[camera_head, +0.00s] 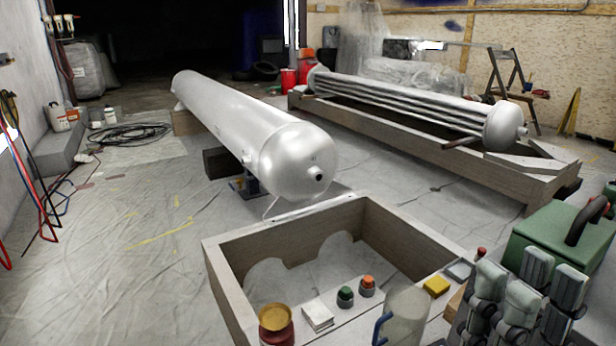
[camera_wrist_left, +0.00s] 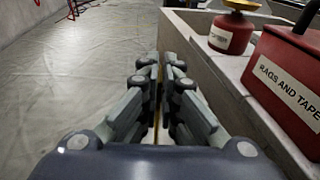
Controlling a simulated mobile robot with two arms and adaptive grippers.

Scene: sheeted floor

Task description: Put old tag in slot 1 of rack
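My left gripper (camera_wrist_left: 159,66) shows only in the left wrist view. Its two fingers are almost together, with a thin yellowish-tan strip (camera_wrist_left: 157,118) edge-on between them. I cannot tell whether this strip is the old tag. The gripper is left of a pale wooden frame wall, apart from the red can (camera_wrist_left: 231,33). My right gripper (camera_head: 528,285) is at the lower right of the head view, beside a green toolbox; how far its fingers are apart is unclear. I cannot make out the rack or its slot 1.
Along the wooden frame (camera_head: 228,285) stand the red can with yellow top (camera_head: 276,318), a white stack (camera_head: 317,315), two capped jars, a clear mug (camera_head: 405,315) and a yellow block (camera_head: 436,286). A red "RAGS AND TAPE" box (camera_wrist_left: 290,80) is at right.

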